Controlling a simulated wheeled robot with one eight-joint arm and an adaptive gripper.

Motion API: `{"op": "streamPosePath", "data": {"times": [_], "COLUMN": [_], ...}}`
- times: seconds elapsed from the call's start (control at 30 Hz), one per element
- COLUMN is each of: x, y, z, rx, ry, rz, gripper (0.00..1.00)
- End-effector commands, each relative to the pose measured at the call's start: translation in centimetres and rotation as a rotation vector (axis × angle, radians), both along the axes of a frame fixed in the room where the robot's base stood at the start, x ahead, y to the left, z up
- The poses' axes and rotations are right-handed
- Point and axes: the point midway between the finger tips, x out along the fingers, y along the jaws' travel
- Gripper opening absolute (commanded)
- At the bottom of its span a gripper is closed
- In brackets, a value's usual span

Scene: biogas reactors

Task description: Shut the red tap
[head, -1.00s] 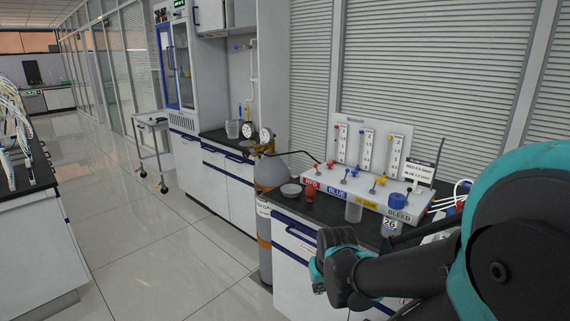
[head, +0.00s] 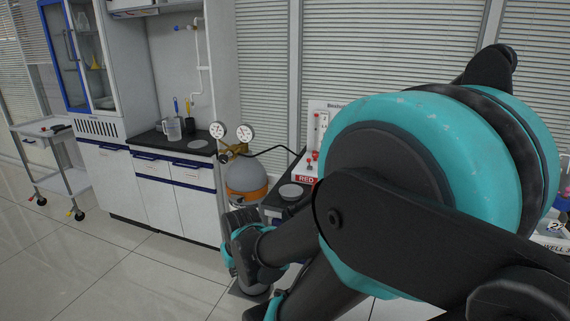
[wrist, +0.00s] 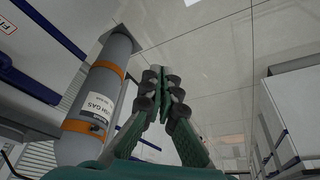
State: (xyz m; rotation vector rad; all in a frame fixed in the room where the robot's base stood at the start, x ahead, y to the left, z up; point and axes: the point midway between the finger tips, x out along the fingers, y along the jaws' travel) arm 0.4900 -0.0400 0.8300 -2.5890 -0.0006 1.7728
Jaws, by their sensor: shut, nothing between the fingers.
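The red tap (head: 311,166) shows as a small red spot above the panel's RED label (head: 306,180) in the head view. My arm covers most of the panel to its right, so how the tap is turned cannot be told. The tap is not in the wrist view. My gripper (wrist: 163,78) shows in the wrist view with its green fingers together and nothing between them. It is over the floor beside the grey gas cylinder (wrist: 97,100), apart from the tap.
The gas cylinder (head: 246,175) with orange bands and gauges (head: 231,132) stands left of the panel's bench. A white dish (head: 291,191) lies on the bench. A trolley (head: 54,165) stands at far left. The floor (head: 110,270) in front is clear.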

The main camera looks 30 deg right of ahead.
Motion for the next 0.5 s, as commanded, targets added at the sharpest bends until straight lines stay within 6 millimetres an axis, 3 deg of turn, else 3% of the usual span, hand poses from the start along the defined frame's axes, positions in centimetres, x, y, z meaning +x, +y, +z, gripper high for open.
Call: {"op": "streamPosePath", "data": {"times": [0.5], "x": [0.54], "y": [-0.61], "z": [0.19], "rx": [-0.032], "ry": [-0.003], "rz": [0.023], "gripper": [0.00]}}
